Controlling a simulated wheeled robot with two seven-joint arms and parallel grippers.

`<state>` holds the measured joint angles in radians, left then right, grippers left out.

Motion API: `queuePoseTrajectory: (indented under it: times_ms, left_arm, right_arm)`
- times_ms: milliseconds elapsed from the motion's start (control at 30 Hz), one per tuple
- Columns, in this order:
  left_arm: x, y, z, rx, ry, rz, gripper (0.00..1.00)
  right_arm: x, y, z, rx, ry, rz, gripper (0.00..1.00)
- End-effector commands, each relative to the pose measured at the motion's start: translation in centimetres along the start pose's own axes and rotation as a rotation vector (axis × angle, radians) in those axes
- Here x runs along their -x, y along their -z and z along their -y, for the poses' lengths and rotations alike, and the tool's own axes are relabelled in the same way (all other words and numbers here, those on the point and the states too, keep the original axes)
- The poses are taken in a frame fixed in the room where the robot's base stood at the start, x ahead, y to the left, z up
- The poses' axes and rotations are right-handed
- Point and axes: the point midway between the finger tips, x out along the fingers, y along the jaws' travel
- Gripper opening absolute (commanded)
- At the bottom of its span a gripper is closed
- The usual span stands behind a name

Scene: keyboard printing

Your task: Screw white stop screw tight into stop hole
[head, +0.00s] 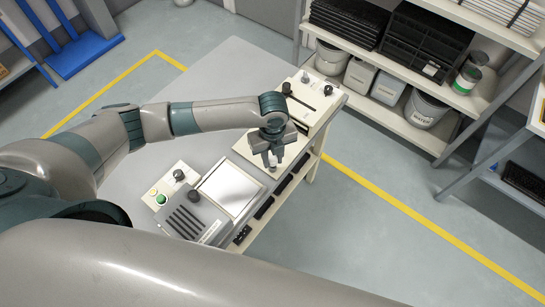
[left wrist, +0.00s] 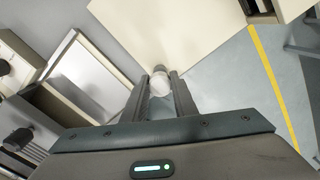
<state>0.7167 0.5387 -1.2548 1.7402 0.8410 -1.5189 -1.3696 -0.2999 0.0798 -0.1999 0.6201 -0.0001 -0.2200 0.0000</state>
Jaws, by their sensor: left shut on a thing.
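The white stop screw (left wrist: 160,84) shows in the left wrist view as a pale round head between my left fingertips. My left gripper (left wrist: 160,90) is shut on it. In the head view my left gripper (head: 271,160) points down over the cream panel at the right part of the bench, and a small pale bit shows at its tips. A grey round part (left wrist: 159,70) shows just beyond the white head. The stop hole is hidden, so I cannot tell how deep the screw sits. My right gripper is not in view.
A shelf with buckets (head: 424,108) stands beyond.

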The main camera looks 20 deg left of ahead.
Motion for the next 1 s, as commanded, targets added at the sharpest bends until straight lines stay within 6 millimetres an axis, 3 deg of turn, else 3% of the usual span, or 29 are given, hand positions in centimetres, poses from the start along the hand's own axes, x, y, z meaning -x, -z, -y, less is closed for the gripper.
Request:
queuePoseTrajectory:
  times_ms: [1000]
  left_arm:
    - [-0.55,0.04,0.02,-0.001,0.0,0.0,0.0]
  right_arm:
    - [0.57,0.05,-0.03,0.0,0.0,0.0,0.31]
